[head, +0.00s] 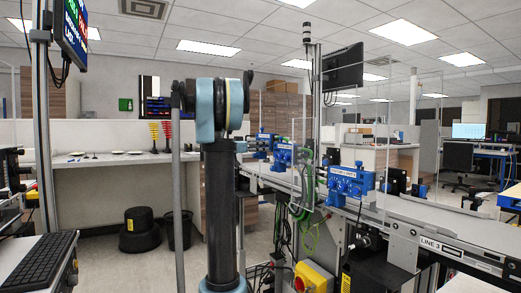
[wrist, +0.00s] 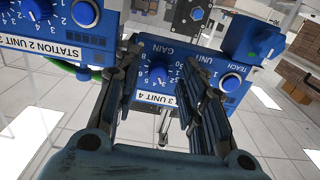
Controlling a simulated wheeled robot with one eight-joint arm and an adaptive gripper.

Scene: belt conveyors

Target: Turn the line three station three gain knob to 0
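In the wrist view a blue panel (wrist: 183,50), tilted in the picture, carries a round blue gain knob (wrist: 158,75) with a white number scale around it. "GAIN" is printed near it, and the lower label reads "3 UNIT 4", its start hidden by a finger. My gripper (wrist: 163,62) is open, with one dark finger on each side of the knob. Gaps show between the fingers and the knob, and I see no contact. The knob's pointer is too small to read. My gripper cannot be made out in the head view.
The "STATION 2" panel (wrist: 62,40) is at left. In the head view, blue units (head: 350,183) line a conveyor marked "LINE 3" (head: 440,246); a yellow box with a red button (head: 312,280) stands below.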

